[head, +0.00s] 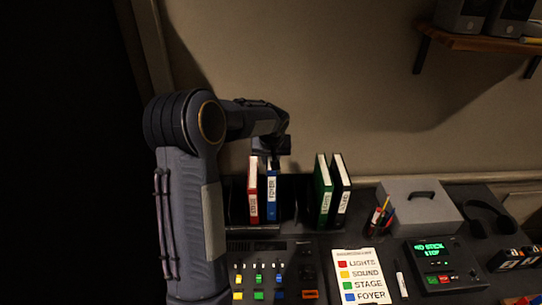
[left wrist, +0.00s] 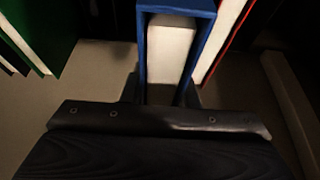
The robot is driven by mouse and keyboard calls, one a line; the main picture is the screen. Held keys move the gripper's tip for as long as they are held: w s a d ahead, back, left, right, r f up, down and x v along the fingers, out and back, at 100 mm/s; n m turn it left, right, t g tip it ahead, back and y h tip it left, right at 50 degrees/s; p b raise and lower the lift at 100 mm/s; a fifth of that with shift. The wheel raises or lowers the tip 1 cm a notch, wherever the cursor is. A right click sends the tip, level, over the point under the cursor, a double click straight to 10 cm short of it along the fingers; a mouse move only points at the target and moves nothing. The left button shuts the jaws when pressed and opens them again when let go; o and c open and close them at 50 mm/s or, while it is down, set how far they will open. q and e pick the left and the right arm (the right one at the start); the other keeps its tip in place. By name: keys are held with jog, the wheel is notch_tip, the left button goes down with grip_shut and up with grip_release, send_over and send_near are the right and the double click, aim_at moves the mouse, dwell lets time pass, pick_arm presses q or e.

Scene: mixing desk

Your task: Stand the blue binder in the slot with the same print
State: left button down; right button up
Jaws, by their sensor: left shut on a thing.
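The blue binder (head: 271,196) is upright just right of the red binder (head: 253,194); its spine print seems to read FOYER. My left gripper (head: 270,160) is at its top edge, shut on it. In the left wrist view the blue binder (left wrist: 178,7) runs up from between the fingers of my left gripper (left wrist: 160,94), with the red binder (left wrist: 222,35) close beside it. A dark rack (head: 293,205) is around the binders. Its slot prints are not readable, and I cannot tell whether the blue binder's foot rests in a slot. My right gripper is not in view.
Green (head: 322,193) and black (head: 340,192) binders lean right of a gap. A colour card (head: 360,277), a pen cup (head: 379,222), a grey box (head: 420,205) and a mixing console (head: 270,262) are on the desk. A wall shelf (head: 480,42) is at upper right.

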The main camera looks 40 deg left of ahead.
pick_arm(q)
notch_tip(320, 180, down, 7)
jog(key=b, duration=0.3)
jog(key=shift+r, duration=0.15)
dwell(0.4)
jog(key=shift+b, duration=0.75)
dwell(0.9)
jog(key=shift+f+b, duration=0.25)
jog(key=shift+b, duration=0.05)
dwell(0.5)
jog(key=c, duration=1)
grip_release()
jog(key=shift+c, duration=0.2)
jog(key=shift+s+f, duration=0.1)
jog(key=b+v, duration=0.1)
jog(key=v, duration=0.7)
